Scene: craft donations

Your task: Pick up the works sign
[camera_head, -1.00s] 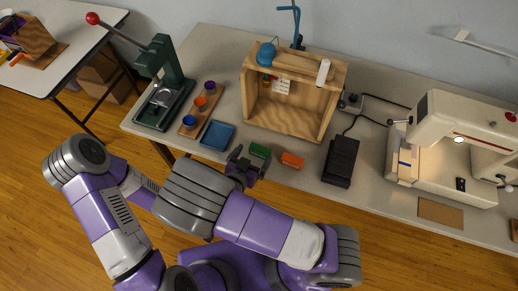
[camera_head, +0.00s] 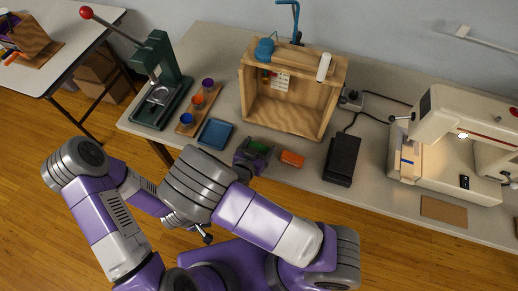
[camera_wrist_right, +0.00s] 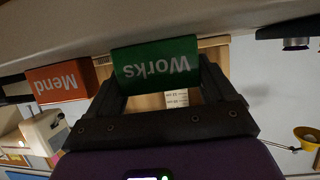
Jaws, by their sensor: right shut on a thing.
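The works sign (camera_head: 259,146) is a small green block near the front edge of the table. In the right wrist view its white "Works" lettering shows upside down on the green face (camera_wrist_right: 155,62). My right gripper (camera_head: 256,152) has its two dark fingers on either side of the sign and is shut on it. The fingers partly hide the sign in the head view. I cannot tell whether the sign is clear of the table.
An orange "Mend" sign (camera_head: 291,158) lies just right of the works sign. A blue tray (camera_head: 216,133) is to the left, a wooden box (camera_head: 287,116) behind. A black pedal (camera_head: 341,159) and a sewing machine (camera_head: 450,120) stand to the right.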

